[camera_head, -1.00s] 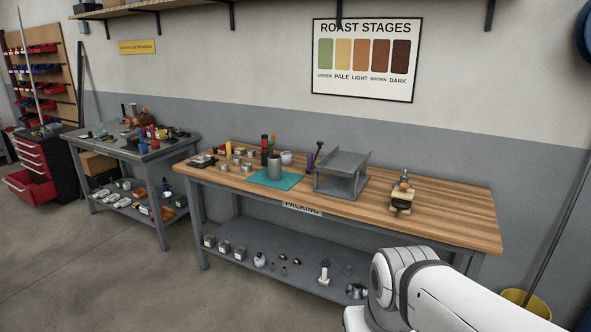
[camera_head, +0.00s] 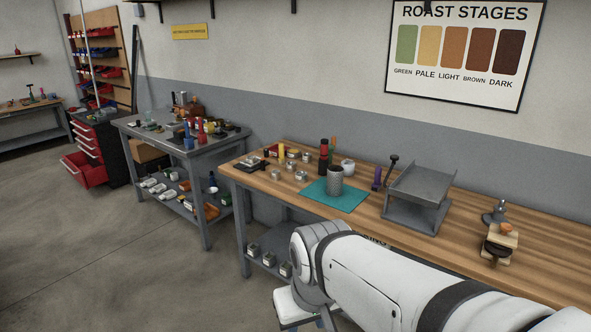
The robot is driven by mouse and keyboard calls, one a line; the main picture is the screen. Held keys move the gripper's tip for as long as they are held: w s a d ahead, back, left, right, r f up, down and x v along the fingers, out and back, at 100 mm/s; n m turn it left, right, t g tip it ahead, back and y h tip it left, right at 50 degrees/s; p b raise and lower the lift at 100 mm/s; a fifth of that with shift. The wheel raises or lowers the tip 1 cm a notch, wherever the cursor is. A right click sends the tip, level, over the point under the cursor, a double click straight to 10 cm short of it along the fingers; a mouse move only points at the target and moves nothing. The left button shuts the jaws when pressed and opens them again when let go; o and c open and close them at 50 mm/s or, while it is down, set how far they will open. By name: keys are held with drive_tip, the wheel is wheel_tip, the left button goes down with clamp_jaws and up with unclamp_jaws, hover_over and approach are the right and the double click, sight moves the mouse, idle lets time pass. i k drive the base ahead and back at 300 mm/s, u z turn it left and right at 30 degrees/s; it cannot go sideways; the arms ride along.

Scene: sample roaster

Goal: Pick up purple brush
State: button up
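A small upright purple object (camera_head: 377,178), which looks like the purple brush, stands on the wooden-topped bench (camera_head: 560,262). It is between the teal mat (camera_head: 318,197) and the grey metal stand (camera_head: 415,218), close to the stand's left side. It is too small to make out its bristles. A dark upright tool (camera_head: 392,163) stands just right of it. My white arm crosses the lower right of the picture, in front of the bench. My gripper's fingers do not show.
A metal cup (camera_head: 334,182) stands on the mat, with a red and black bottle (camera_head: 323,157) behind it. Several small tins and jars are at the bench's left end. A wooden-handled device (camera_head: 498,243) sits at right. A second cluttered bench (camera_head: 203,148) stands left. Open floor lies at lower left.

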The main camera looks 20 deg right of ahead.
sight(376, 186)
drive_tip(key=z, duration=0.25)
drive_tip(key=i, duration=1.4)
drive_tip(key=z, duration=0.8)
drive_tip(key=k, duration=0.7)
drive_tip(key=z, duration=0.2)
drive_tip(key=i, duration=0.75)
drive_tip(key=u, duration=0.1)
